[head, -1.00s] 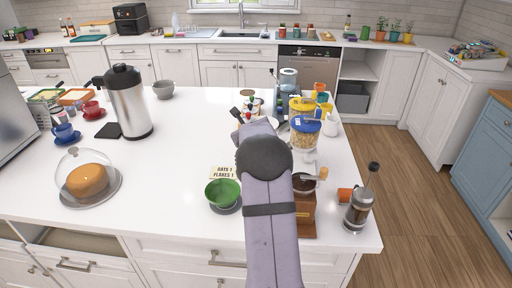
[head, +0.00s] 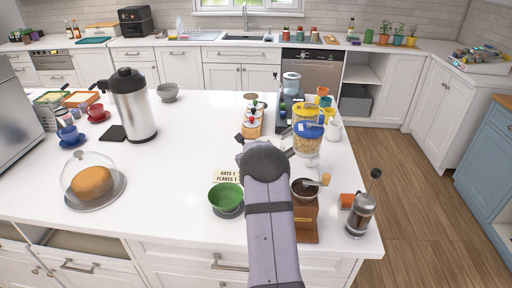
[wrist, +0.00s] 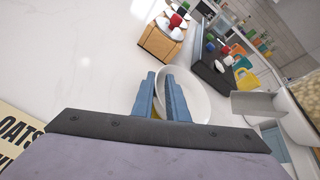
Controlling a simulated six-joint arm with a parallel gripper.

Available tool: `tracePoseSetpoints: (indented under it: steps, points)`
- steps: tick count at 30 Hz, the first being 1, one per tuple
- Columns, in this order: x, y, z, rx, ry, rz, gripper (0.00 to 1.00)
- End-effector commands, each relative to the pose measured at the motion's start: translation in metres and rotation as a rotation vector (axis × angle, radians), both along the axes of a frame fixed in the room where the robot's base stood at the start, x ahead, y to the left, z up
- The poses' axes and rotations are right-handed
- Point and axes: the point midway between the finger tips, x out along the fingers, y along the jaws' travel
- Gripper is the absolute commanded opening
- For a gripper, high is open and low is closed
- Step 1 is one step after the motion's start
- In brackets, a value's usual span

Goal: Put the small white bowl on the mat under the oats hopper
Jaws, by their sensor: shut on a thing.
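The small white bowl (wrist: 198,98) shows in the wrist view, with its rim between the two blue fingers of my gripper (wrist: 161,72). My gripper is shut on it. In the head view my arm hides most of the gripper and the bowl. Two clear hoppers stand right of my arm there, one with a yellow lid (head: 306,109) and one with a blue lid (head: 308,131). I cannot tell which holds oats. The mat under the oats hopper cannot be made out. A grey hopper part or stand (wrist: 258,104) is right of the bowl in the wrist view.
A green bowl (head: 226,195) and a label card (head: 227,176) are left of my arm. A wooden grinder (head: 305,215) and a French press (head: 360,214) stand to the right.

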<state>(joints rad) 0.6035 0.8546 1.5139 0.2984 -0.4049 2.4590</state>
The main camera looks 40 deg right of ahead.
Motion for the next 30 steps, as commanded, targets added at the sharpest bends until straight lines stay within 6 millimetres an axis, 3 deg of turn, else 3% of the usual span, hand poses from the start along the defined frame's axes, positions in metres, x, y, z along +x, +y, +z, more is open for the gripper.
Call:
tracePoseSetpoints:
  steps: [8, 9, 11, 12, 30]
  points:
    - [0.0004, -0.0002, -0.002, -0.002, -0.001, 0.0, 0.0]
    - [0.0, 0.0, -0.003, 0.0, 0.0, 0.0, 0.16]
    - [0.0, 0.0001, -0.0021, 0.0, 0.0, 0.0, 0.3]
    - [0.0, 0.0001, -0.0021, 0.0, 0.0, 0.0, 0.32]
    - [-0.0079, 0.0074, 0.0047, -0.001, 0.0, 0.001, 0.32]
